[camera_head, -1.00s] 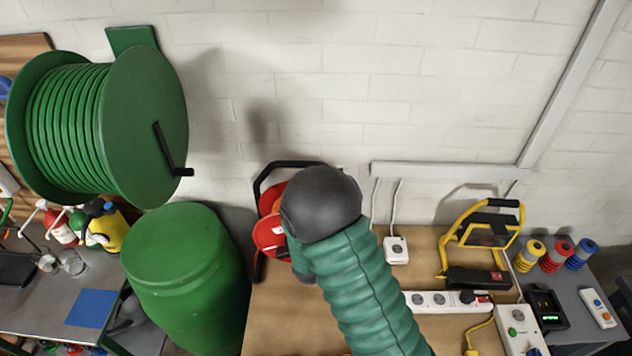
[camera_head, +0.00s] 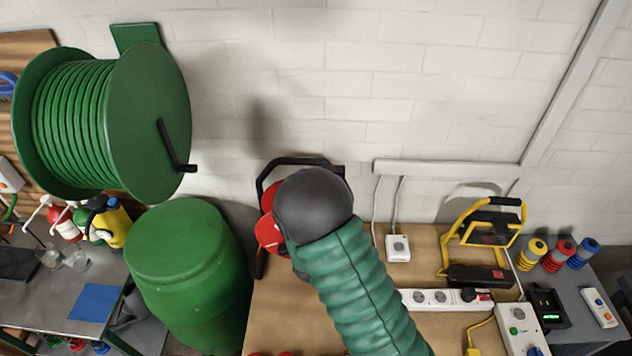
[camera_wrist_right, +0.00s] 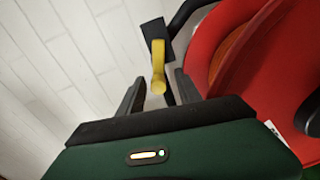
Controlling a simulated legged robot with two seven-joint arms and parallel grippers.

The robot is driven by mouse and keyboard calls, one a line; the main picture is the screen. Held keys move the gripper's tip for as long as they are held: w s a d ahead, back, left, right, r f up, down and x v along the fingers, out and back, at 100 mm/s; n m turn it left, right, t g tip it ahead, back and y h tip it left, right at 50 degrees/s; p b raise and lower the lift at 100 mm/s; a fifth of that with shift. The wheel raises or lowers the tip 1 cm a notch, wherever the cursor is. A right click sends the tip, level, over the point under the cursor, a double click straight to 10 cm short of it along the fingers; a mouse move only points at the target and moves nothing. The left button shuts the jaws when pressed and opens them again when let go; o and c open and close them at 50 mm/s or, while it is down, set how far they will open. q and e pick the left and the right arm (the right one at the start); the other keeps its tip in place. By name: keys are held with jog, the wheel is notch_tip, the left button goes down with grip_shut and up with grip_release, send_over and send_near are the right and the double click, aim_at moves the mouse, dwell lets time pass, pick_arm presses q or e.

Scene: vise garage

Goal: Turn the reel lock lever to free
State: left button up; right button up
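The red cable reel (camera_head: 268,230) with its black tube frame stands at the back left of the wooden bench, mostly hidden behind my right arm in the head view. In the wrist view, the red reel (camera_wrist_right: 235,50) fills the right side. A yellow lever (camera_wrist_right: 158,66) on a dark block at the frame is beside it. My right gripper (camera_wrist_right: 158,88) is open, with one finger on each side of the lever's lower end. I see a gap on both sides; contact is not clear. My left gripper is not in view.
A green hose reel (camera_head: 150,120) with a black crank hangs on the wall above a green barrel (camera_head: 185,255). A power strip (camera_head: 440,299), a yellow work lamp (camera_head: 488,230) and a white socket (camera_head: 398,248) are to the right on the bench (camera_head: 275,310).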

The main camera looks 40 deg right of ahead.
jog(key=shift+a, duration=0.1)
jog(key=p+v, duration=0.7)
jog(key=v, duration=1)
jog(key=shift+w+f, duration=0.1)
jog(key=shift+w, duration=0.05)
